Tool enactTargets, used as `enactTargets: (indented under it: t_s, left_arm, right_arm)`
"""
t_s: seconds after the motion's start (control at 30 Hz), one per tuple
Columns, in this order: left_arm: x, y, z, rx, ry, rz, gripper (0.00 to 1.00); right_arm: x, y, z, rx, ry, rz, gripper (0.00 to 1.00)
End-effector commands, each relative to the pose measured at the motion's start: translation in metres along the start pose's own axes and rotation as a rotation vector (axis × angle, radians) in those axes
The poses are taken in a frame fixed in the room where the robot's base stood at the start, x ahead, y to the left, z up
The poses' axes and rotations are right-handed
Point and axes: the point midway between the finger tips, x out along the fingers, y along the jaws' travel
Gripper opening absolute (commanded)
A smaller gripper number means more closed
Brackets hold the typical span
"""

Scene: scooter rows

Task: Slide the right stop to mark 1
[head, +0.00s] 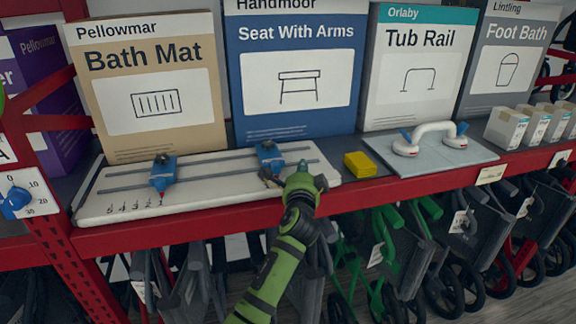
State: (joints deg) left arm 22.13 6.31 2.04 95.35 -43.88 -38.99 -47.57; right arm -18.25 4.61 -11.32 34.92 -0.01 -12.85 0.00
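The white board (230,192) lies on the red shelf, with two grey rails running along it. The right stop (269,154), a blue block, sits on the rails right of the board's middle. The left stop (163,171), also blue with a red tip below, sits farther left. Small dark marks (136,206) are printed near the board's front left; I cannot read them. My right gripper is not in view.
Boxes stand behind the board, including Bath Mat (150,90) and Seat With Arms (295,75). A yellow block (360,164) and a tub rail (430,138) on a grey plate are to the right. A blue dial (17,198) is far left. Folded scooters or walkers stand below.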

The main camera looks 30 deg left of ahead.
Motion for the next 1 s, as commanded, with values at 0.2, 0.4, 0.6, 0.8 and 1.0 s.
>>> enactTargets:
  t_s: [0.2,0.4,0.6,0.8,1.0]
  left_arm:
    - [0.002,-0.004,0.022,0.003,-0.001,0.000,0.00]
    - [-0.003,-0.001,0.036,0.001,0.000,-0.001,0.00]
    - [-0.004,0.000,0.038,0.000,0.001,-0.001,0.00]
    - [-0.004,0.000,0.040,0.001,0.000,0.000,0.00]
    - [-0.014,-0.001,0.069,0.004,-0.003,0.003,0.00]
  right_arm:
    - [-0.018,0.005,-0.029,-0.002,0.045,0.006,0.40]
    - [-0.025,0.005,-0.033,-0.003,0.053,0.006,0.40]
    - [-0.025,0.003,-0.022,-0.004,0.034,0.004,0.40]
    - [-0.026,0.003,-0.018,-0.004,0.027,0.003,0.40]
    - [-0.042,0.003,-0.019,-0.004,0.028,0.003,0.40]
